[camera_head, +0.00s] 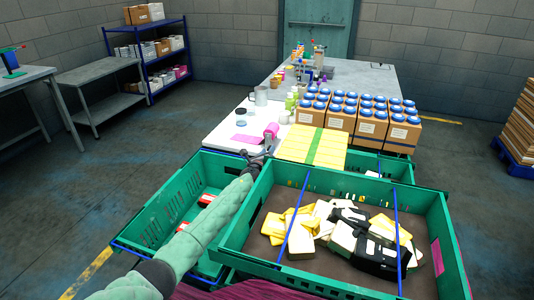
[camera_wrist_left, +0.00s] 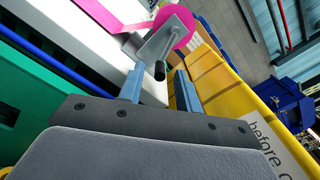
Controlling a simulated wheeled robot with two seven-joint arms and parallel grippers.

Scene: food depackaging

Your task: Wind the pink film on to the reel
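The pink reel (camera_head: 271,130) stands at the near edge of the white worktop, and also shows at the top of the left wrist view (camera_wrist_left: 183,28). A grey metal crank plate (camera_wrist_left: 152,38) with a black handle (camera_wrist_left: 160,70) is on its near side. Pink film (camera_head: 245,138) lies flat on the worktop left of the reel; a strip of it (camera_wrist_left: 98,12) runs to the reel. My left gripper (camera_head: 266,149) is at the crank. Its two fingers (camera_wrist_left: 160,78) are open, with the black handle appearing between them and a gap on each side. My right gripper is not in view.
Green crates (camera_head: 262,190) with blue dividers stand in front, one holding yellow, white and black packs (camera_head: 343,236). Yellow boxes (camera_head: 312,146) sit just right of the reel, with blue-lidded jars in cartons (camera_head: 372,125) behind. A grey jug (camera_head: 260,96) stands farther back.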

